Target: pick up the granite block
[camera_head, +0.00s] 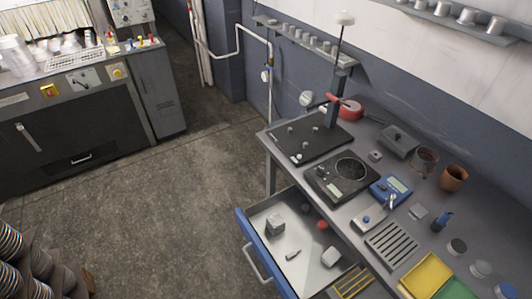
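A small grey block with a rough, speckled look (275,225), which looks like the granite block, lies in the open drawer (262,256) under the bench on the right. It sits in the left part of the drawer, apart from the other pieces. A red ball (322,225), a pale block (331,257) and a small grey piece (293,255) lie in the same drawer. Neither of my grippers shows in the head view.
The bench top (384,210) above the drawer holds a black plate with a stand (311,143), a dark scale (342,177), a blue meter (391,188) and a brown pot (453,178). The floor (170,205) left of the drawer is clear. Stacked discs (40,272) stand at lower left.

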